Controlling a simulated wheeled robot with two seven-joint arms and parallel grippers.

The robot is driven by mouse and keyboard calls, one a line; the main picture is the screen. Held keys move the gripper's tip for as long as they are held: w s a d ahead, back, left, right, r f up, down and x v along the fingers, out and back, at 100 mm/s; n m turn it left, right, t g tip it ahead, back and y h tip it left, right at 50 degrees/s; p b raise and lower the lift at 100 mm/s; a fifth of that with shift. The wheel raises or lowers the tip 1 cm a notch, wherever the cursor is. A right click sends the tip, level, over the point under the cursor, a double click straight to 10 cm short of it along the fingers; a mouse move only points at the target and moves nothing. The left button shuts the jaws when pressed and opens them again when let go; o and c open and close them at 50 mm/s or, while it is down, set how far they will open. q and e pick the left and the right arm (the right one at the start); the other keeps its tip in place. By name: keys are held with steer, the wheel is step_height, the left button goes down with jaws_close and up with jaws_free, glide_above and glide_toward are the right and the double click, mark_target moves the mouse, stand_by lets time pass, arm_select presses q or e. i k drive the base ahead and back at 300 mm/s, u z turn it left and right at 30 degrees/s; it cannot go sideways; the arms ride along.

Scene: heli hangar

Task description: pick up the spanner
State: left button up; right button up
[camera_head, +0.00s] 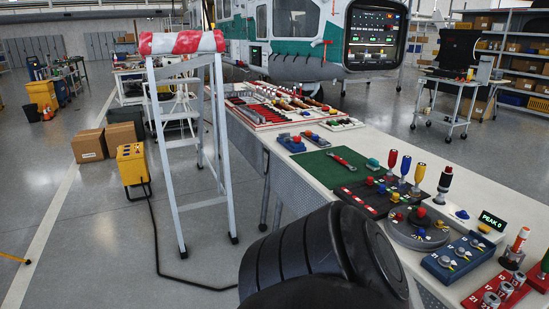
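A spanner with a red handle and a metal end (343,160) lies flat on a green mat (322,170) on the long workbench. It lies diagonally near the mat's right side and nothing touches it. Neither of my grippers is in view, so I cannot see their state or where they are relative to the spanner.
A large black ribbed shape covers the bottom middle and hides part of the bench's near side. Right of the mat stand a dark panel (377,198) with coloured handles and a round grey dial plate (417,232).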

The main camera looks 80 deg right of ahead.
mark_target(336, 157)
steer(key=z, duration=1.95)
steer(key=i, duration=2.05)
steer(key=z, duration=0.05)
